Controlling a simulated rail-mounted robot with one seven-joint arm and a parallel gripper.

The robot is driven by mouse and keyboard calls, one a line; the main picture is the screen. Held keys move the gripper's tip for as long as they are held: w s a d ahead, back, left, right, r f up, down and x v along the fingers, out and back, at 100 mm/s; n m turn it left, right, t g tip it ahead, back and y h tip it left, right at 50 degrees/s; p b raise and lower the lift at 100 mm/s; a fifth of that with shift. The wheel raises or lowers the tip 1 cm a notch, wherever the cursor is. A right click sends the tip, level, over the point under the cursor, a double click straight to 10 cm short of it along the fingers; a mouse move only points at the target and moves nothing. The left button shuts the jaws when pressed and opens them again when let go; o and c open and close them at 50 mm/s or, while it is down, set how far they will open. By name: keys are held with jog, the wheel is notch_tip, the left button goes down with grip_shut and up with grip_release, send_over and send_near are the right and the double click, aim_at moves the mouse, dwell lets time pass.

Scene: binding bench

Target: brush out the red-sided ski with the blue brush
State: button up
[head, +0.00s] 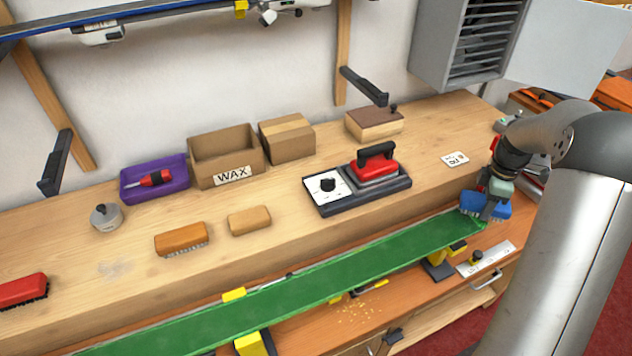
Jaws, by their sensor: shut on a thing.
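A long ski with a green face up (330,275) lies along the front of the bench, held on yellow-and-black supports. No red side shows on it from here. My gripper (497,189) is at the ski's right end, shut on the blue brush (471,202). The brush has a blue body and pale bristles pointing down at the green face. I cannot tell whether the bristles touch it. The gripper and arm hide part of the brush and the ski's right tip.
A red brush (22,290), an orange brush (181,238) and a tan block (249,220) lie on the bench (90,235). A red iron (375,168) sits on a dark base. Behind are a WAX box (226,152) and purple tray (170,190). Another ski hangs above.

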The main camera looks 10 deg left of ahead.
jog(key=r+p, duration=0.1)
jog(key=r, duration=0.3)
jog(key=r+p, duration=0.2)
jog(key=r, duration=0.1)
jog(key=shift+s+a+r+p, duration=0.1)
jog(key=shift+a+r+p, duration=0.1)
jog(key=shift+r+p, duration=0.15)
